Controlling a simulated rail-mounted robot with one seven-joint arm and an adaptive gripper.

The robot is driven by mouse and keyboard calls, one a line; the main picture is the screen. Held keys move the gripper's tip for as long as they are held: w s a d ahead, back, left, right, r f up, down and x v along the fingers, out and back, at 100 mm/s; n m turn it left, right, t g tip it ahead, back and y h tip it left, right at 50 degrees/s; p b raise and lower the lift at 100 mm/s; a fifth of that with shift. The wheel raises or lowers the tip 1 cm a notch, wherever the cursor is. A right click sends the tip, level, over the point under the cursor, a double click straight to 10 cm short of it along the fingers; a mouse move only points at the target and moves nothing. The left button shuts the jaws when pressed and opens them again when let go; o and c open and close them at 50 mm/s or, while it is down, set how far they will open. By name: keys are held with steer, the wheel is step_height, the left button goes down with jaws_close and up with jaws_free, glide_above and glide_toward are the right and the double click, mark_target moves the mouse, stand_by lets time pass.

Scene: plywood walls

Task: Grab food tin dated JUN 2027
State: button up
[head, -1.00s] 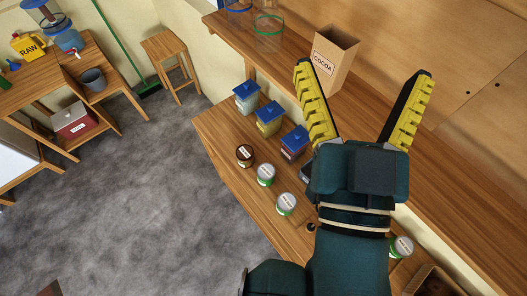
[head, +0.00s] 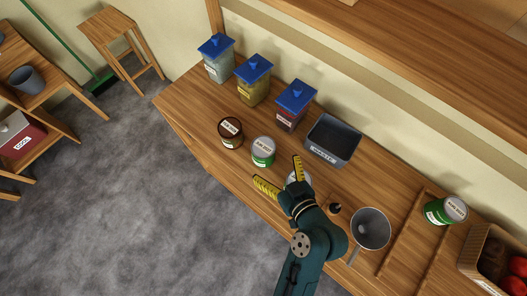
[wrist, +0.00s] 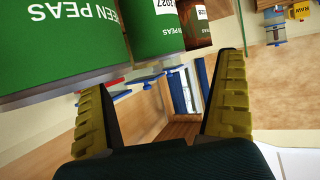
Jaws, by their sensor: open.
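Several food tins stand on the wooden bench. In the head view there is a brown tin (head: 231,137), a green tin with a pale lid (head: 263,151), and another tin (head: 304,177) mostly hidden behind my gripper. A green tin (head: 444,211) is further right. Lid dates are too small to read. In the wrist view, turned over, a large green peas tin (wrist: 60,45) is nearest. Behind it are a green tin (wrist: 155,28) with "2027" partly showing and a brown tin (wrist: 195,25). My gripper (head: 280,178) is open and empty beside the tins; its fingers (wrist: 160,95) hold nothing.
Blue-lidded containers (head: 254,82) and a grey waste bin (head: 333,140) stand behind the tins. A funnel (head: 371,228), a small dark item (head: 335,207) and a crate of red items (head: 490,262) are to the right. A shelf (head: 430,60) overhangs the bench's back.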

mark_target(265, 149)
steer(key=x, duration=0.3)
steer(key=shift+w+a, duration=0.1)
steer(key=x, duration=0.3)
steer(key=r+x, duration=0.1)
steer(key=x, duration=0.1)
steer(key=shift+w, duration=0.2)
steer(key=shift+w+a+f, duration=0.1)
steer(key=shift+w+f, duration=0.1)
steer(key=shift+w, duration=0.15)
steer(key=shift+c, duration=0.4)
steer(key=c, duration=1.1)
steer(key=shift+r, duration=0.15)
